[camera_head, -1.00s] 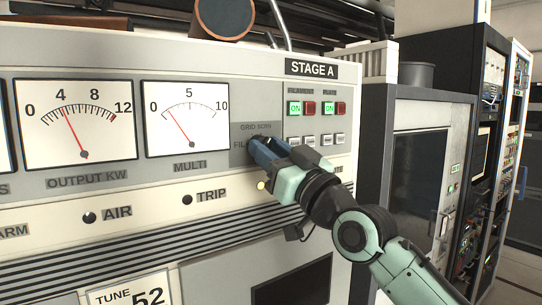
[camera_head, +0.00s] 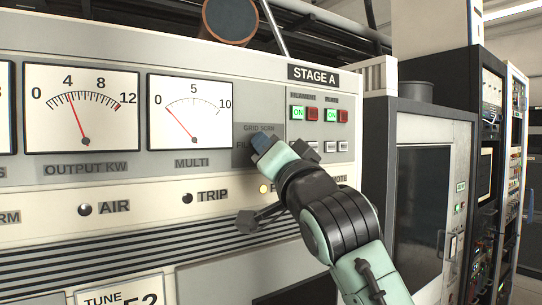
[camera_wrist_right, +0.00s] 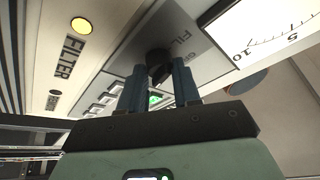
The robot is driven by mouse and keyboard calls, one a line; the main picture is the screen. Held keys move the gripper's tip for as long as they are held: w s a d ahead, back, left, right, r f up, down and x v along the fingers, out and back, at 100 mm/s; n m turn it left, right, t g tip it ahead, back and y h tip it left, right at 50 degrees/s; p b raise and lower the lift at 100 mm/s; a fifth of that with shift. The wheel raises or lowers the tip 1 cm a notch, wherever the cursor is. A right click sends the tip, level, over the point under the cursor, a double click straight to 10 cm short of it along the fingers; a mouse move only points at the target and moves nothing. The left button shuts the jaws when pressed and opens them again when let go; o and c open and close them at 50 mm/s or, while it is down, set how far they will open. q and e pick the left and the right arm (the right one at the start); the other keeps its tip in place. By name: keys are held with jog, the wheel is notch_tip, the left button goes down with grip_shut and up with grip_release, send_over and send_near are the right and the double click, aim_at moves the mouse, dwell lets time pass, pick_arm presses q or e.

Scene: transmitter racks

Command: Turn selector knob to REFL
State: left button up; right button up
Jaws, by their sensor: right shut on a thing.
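The dark selector knob (camera_wrist_right: 158,62) is on a grey plate (camera_wrist_right: 197,38) whose lettering "FIL" is partly readable in the wrist view. My right gripper (camera_wrist_right: 160,78) is shut on the knob, with one blue finger on each side of it. No REFL mark is readable, and the knob's pointer direction cannot be told. My left gripper is not in view.
Lit green and red push buttons (camera_head: 298,112) sit under the STAGE A label, close right of my gripper. The OUTPUT KW meter (camera_head: 82,107) is farther left. A dark cabinet (camera_head: 430,180) stands right of the panel.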

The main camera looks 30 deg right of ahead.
jog(key=shift+a+r+m+g+h, duration=0.1)
jog(key=shift+m+g+h, duration=0.2)
jog(key=shift+m, duration=0.55)
jog(key=shift+r+m+g+h, duration=0.1)
jog(key=shift+m+h, duration=0.3)
jog(key=shift+m, duration=0.75)
jog(key=o, duration=1)
jog(key=shift+f, duration=0.1)
jog(key=shift+o, duration=0.2)
jog(key=b+v, duration=0.8)
jog(key=v, duration=0.5)
jog(key=shift+s, duration=0.2)
